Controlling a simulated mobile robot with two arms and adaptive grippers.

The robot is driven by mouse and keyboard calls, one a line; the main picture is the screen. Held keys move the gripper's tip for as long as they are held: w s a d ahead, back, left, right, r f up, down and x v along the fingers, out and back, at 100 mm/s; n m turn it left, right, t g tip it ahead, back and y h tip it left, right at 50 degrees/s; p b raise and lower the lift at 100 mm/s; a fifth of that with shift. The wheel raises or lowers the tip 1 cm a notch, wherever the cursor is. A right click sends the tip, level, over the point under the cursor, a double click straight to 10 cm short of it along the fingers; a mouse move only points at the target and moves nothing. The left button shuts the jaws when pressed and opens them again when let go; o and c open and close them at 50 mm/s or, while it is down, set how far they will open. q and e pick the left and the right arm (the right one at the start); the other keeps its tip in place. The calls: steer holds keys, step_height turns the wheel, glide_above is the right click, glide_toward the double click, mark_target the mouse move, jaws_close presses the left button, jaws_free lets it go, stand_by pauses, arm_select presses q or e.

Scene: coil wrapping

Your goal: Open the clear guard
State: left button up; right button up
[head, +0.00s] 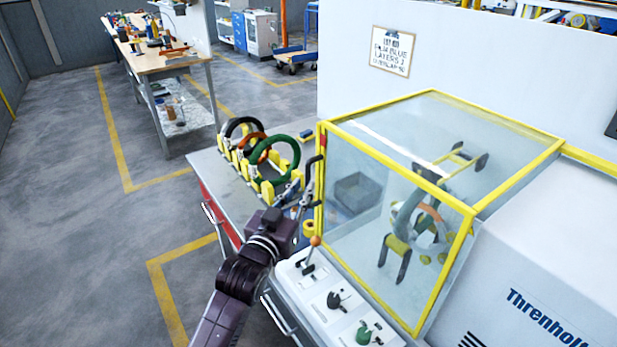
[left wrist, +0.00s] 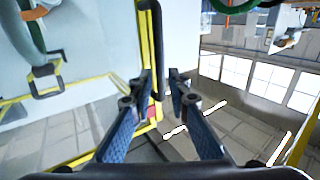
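The clear guard (head: 390,200) is a transparent box with a yellow frame, closed over the wrapping machine. A black bar handle (head: 321,140) is on its left front edge. The handle also shows in the left wrist view (left wrist: 156,50), beside the yellow frame. My left gripper (head: 309,182) is at the guard's left edge, just below the handle's top. In the left wrist view my left gripper (left wrist: 160,78) is open, with the handle's lower part appearing between its fingertips. I cannot tell whether they touch it. My right gripper is not in view.
A control panel (head: 318,290) with an orange-knobbed lever (head: 315,241) is below the guard. Several coils, including a green one (head: 272,158), stand in yellow holders on the bench to the left. A workbench (head: 150,60) stands farther back. The floor at left is clear.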

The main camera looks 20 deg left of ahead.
mark_target(307, 182)
arm_select(q)
steer(key=shift+w+d+f+p, duration=0.1)
steer(key=shift+w+p, duration=0.1)
steer(key=shift+w, duration=0.95)
steer(key=shift+w+d+p, duration=0.1)
steer(key=shift+w+p, duration=0.1)
steer(key=shift+w, duration=0.95)
steer(key=shift+c, duration=0.4)
jaws_close()
